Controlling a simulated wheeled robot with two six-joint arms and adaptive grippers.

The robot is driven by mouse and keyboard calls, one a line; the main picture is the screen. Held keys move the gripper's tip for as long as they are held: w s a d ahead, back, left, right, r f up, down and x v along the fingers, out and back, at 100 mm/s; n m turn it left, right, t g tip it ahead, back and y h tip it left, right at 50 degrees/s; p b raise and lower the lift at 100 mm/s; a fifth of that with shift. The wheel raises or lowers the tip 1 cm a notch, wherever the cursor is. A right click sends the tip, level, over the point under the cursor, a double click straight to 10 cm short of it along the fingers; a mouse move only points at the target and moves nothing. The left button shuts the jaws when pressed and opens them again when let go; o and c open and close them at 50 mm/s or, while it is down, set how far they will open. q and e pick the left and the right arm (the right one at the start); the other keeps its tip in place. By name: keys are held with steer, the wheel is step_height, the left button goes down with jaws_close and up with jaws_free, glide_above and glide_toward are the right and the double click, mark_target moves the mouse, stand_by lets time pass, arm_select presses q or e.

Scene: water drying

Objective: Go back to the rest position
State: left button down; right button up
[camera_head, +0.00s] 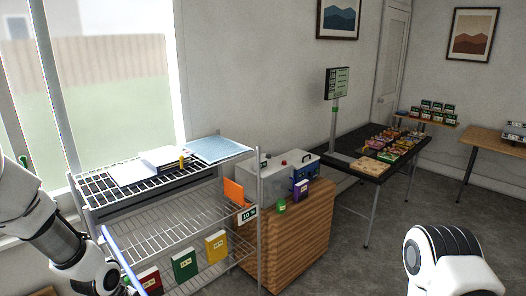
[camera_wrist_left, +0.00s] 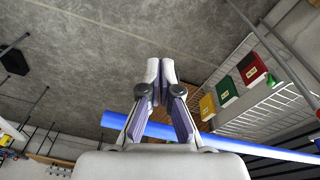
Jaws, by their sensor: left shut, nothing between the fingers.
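My left gripper (camera_wrist_left: 160,70) shows in the left wrist view with its two purple-and-grey fingers brought together and nothing between the tips. A long blue bar (camera_wrist_left: 255,148) passes behind the fingers; I cannot tell if it touches them. In the head view my left arm (camera_head: 55,240) bends down at the lower left, beside the wire rack (camera_head: 150,231), and its fingers are not visible. The blue bar (camera_head: 123,260) also shows there, next to the arm. My right arm (camera_head: 440,260) shows at the lower right; its gripper is out of frame.
The rack holds a blue sheet (camera_head: 218,150) on top and red, green and yellow boxes (camera_head: 185,264) low down. A wooden counter (camera_head: 295,235) stands to its right. A dark table (camera_head: 380,165) with goods stands farther back. Grey floor (camera_head: 365,265) is clear before it.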

arm_select(q)
steer(key=s+d+f+n+g+b, duration=0.25)
steer(key=s+f+b, duration=0.25)
steer(key=s+f, duration=0.9)
steer(key=s+d+f+n+g+b, duration=0.1)
steer(key=s+d+f+b, duration=0.3)
steer(key=s+f, duration=0.95)
steer(key=w+a+f+n+t+y, duration=0.1)
steer(key=w+a+n+t, duration=0.1)
steer(key=w, duration=0.4)
steer(key=shift+b, duration=0.3)
arm_select(e)
step_height(320, 180, down, 11)
steer(key=shift+f, duration=0.2)
arm_select(q)
steer(key=shift+w+a+f+t, duration=0.1)
steer(key=shift+t, duration=0.15)
